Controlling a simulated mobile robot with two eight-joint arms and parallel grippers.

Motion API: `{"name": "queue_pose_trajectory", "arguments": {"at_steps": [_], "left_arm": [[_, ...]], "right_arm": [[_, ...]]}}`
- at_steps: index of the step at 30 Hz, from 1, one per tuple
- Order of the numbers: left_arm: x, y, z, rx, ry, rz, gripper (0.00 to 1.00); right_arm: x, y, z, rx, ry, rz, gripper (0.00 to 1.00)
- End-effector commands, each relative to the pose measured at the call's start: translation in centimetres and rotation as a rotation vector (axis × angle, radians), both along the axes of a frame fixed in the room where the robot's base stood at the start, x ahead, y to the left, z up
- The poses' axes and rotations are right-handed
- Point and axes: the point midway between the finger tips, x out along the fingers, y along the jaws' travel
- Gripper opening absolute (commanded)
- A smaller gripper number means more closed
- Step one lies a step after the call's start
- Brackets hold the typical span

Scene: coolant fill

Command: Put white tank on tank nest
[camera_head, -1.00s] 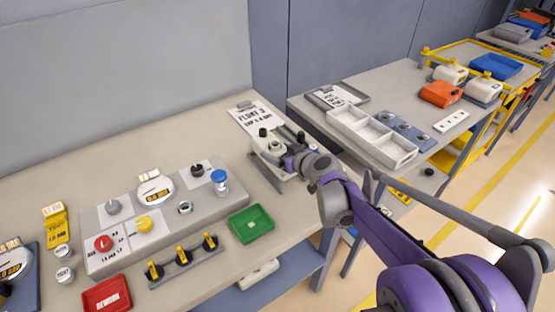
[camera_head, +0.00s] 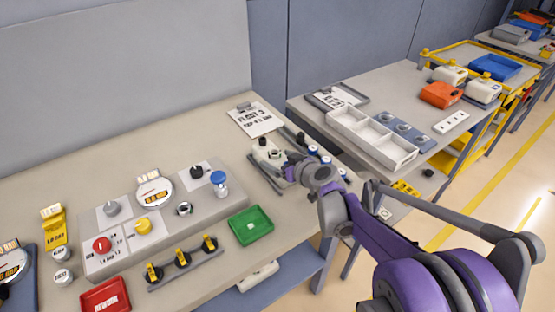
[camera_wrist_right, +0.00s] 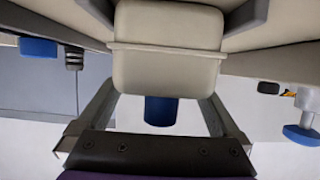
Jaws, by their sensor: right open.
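The white tank (camera_head: 268,150), with a black cap and a dark round opening on top, is at the back right of the near bench, in front of the FLOAT 3 card. My right gripper (camera_head: 267,166) is open around or close beside it. In the right wrist view the cream tank body (camera_wrist_right: 167,60) fills the space between the spread fingers; whether they touch it is unclear. The tank looks level and low over the bench. The tank nest cannot be made out clearly; the tank and my gripper cover that spot. My left gripper is out of view.
A FLOAT 3 card (camera_head: 256,118) lies behind the tank. A green tray (camera_head: 250,225), a grey panel with knobs (camera_head: 205,205) and a red tray (camera_head: 105,296) are to the left. Blue-capped items (camera_head: 313,150) stand close on the right. A second table (camera_head: 375,90) is beyond.

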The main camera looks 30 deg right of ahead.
Motion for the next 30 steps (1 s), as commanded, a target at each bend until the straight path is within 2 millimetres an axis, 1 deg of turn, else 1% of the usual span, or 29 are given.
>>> {"name": "queue_pose_trajectory", "arguments": {"at_steps": [9,12,15,18,21,30], "left_arm": [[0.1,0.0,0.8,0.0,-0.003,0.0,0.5],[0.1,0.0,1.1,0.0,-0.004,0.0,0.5],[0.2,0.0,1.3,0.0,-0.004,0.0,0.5],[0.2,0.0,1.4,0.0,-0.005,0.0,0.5],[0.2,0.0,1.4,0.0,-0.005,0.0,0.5],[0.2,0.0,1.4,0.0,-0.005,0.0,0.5]], "right_arm": [[-6.1,-0.6,2.6,-0.002,0.0,-0.004,1.0],[-7.9,-0.7,3.3,0.0,-0.001,-0.003,1.0],[-9.2,-0.8,3.9,-0.001,0.0,-0.003,1.0],[-10.1,-0.8,4.2,-0.001,0.0,-0.002,1.0],[-10.5,-0.8,4.3,0.0,0.0,-0.001,1.0],[-10.5,-0.8,4.3,0.0,0.0,0.0,1.0]]}}
